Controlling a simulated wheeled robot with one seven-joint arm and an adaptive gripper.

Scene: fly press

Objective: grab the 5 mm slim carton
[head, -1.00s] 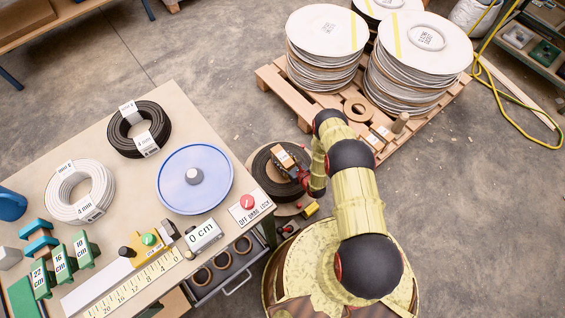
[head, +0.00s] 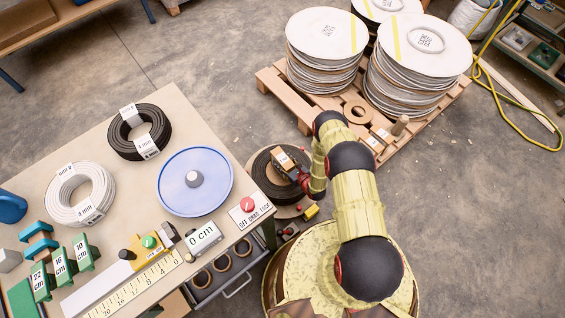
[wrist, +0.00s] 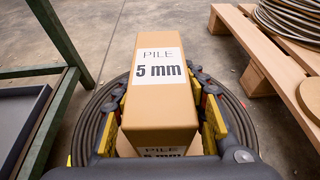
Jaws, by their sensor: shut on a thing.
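The slim brown carton (wrist: 158,103) has a white label reading "PILE 5 mm" and fills the middle of the wrist view. My gripper (wrist: 160,125) is shut on it, with yellow-padded fingers against its left and right sides. In the head view the carton (head: 284,161) shows small at my gripper (head: 301,175), over a dark coil (head: 262,176) on a round base. I cannot tell whether the carton touches the coil beneath.
A workbench (head: 118,200) with coils, a blue disc (head: 195,180) and a ruler stands at the left, an open drawer (head: 228,275) below its edge. A wooden pallet (head: 268,80) with stacked reels stands behind.

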